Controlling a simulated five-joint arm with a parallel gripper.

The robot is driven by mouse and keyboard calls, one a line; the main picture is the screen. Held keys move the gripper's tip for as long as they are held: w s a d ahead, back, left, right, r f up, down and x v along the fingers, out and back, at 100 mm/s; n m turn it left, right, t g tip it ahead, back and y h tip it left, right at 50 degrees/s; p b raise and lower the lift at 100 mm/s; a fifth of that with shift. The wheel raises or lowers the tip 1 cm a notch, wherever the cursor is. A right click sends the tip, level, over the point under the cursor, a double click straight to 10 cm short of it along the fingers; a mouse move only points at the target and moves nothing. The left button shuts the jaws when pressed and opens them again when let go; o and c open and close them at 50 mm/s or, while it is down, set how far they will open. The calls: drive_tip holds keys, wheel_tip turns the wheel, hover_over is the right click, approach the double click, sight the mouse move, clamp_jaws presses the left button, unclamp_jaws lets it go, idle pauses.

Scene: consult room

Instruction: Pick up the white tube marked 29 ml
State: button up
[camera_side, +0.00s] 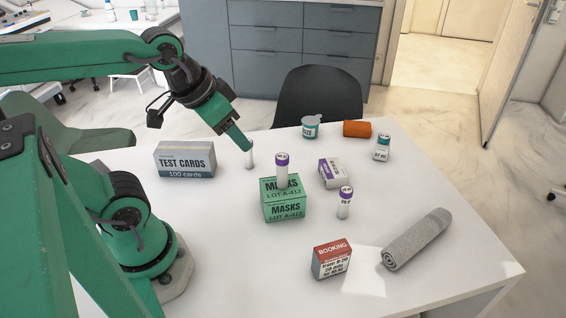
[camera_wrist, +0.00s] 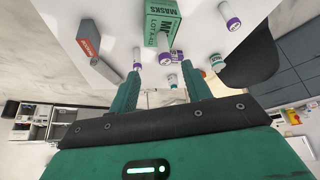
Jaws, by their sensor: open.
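Several white things stand on the table, among them three white tubes. One tube (camera_side: 250,158) stands directly under my gripper (camera_side: 243,145), its top hidden by the fingers; I take it to be the purple-capped tube at the top of the wrist view (camera_wrist: 226,11). A second, purple-capped tube (camera_side: 282,174) stands on the green masks box. A third, purple-capped tube (camera_side: 345,204) stands on the table right of that box. The volume markings are too small to read, so I cannot tell which is 29 ml. My gripper (camera_wrist: 162,82) is open, with nothing between its fingers in the wrist view.
The green masks box (camera_side: 284,207) is mid-table. The test cards box (camera_side: 185,162) is at left, the booking box (camera_side: 331,260) at front. A grey roll (camera_side: 416,239), a small white-purple box (camera_side: 332,174), two jars and an orange cylinder (camera_side: 357,129) lie right and back.

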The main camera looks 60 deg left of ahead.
drive_tip(key=shift+o, duration=0.4)
drive_tip(key=m+g, duration=0.3)
drive_tip(key=g, duration=0.2)
hover_over(344, 204)
drive_tip(key=a, duration=0.1)
drive_tip(key=f, duration=1)
drive_tip(key=w+f, duration=0.1)
drive_tip(key=f, duration=0.4)
drive_tip(key=shift+w+d+f+g, duration=0.1)
drive_tip(key=shift+w+f+g, duration=0.05)
drive_tip(key=shift+f+g, duration=0.2)
drive_tip(key=shift+f, duration=3.9)
drive_tip(key=c, duration=1)
